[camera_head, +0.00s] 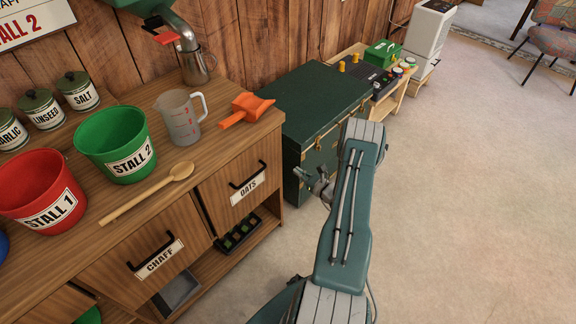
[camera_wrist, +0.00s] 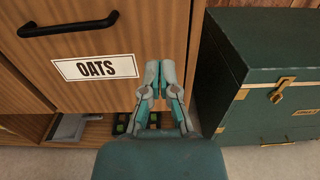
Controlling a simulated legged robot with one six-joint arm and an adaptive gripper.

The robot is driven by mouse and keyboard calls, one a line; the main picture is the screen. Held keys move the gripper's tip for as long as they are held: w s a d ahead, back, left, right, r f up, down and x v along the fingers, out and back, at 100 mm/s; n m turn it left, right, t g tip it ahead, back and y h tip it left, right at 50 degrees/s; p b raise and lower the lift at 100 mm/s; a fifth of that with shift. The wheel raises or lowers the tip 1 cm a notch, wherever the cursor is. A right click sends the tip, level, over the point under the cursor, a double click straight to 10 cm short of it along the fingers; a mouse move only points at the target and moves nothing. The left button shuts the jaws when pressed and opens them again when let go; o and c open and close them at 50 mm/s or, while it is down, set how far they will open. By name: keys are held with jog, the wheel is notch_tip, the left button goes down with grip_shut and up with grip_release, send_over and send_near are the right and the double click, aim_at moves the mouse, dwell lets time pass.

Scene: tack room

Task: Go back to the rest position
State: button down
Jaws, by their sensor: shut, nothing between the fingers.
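My gripper (camera_wrist: 160,72) is shut and empty in the wrist view, its two fingertips together in front of the OATS drawer (camera_wrist: 90,60). I cannot tell how far it is from the drawer face. The OATS drawer (camera_head: 232,204) looks closed in the head view, as does the CHAFF drawer (camera_head: 140,278).
The counter (camera_head: 215,158) holds a red bucket (camera_head: 40,190), a green bucket (camera_head: 115,142), a wooden spoon (camera_head: 150,192), a measuring jug (camera_head: 180,115) and an orange scoop (camera_head: 246,107). The green trunk (camera_head: 315,95) stands right of the cabinet. Carpet (camera_head: 470,190) at right is free.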

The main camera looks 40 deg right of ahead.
jog(key=w+a+r+n+g+y, duration=0.1)
jog(key=a+r+n+g+y, duration=1.05)
jog(key=a+r+n, duration=1.1)
jog(key=s+a+r+n+h, duration=0.6)
jog(key=s+r, duration=0.3)
jog(key=s, duration=0.1)
jog(key=s+a+r+n+h, duration=0.6)
jog(key=s+r+h, duration=0.1)
jog(key=s+r, duration=0.3)
jog(key=shift+a+r+g, duration=0.15)
jog(key=shift+a+g, duration=0.2)
jog(key=shift+g, duration=0.1)
